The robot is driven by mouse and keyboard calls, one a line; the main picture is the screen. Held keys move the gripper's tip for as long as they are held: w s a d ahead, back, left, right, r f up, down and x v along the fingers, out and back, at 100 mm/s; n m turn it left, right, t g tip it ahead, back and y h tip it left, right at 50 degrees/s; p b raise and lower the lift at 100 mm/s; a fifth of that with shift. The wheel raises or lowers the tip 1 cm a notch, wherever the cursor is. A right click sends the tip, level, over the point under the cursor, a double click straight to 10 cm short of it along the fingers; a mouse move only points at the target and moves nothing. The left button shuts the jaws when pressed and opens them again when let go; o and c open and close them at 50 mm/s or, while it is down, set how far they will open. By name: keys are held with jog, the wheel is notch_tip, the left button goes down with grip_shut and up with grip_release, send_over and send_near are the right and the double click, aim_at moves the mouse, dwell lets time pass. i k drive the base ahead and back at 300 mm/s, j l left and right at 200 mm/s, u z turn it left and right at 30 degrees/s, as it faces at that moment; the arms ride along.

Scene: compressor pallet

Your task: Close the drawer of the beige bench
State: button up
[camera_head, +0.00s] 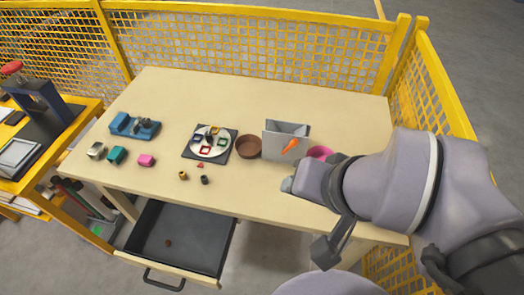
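The beige bench (345,95) fills the middle of the view. The drawer's dark bar handle (164,281) sits on the beige front at the lower edge of the picture. My arm reaches in from the right, over the bench's front right part. My gripper (328,248) seems to be the dark grey part hanging below the wrist, well right of the drawer. Its fingers are too unclear to tell open from shut.
On the bench stand a blue device (134,126), a plate on a dark mat (190,152), a brown bowl (248,147), a grey box (275,142) and several small blocks. Yellow mesh fencing (240,40) runs behind and right. A yellow workstation (70,130) stands at left.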

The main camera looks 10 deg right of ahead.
aim_at(201, 240)
jog(key=u, duration=1.9)
jog(key=k+j, duration=0.05)
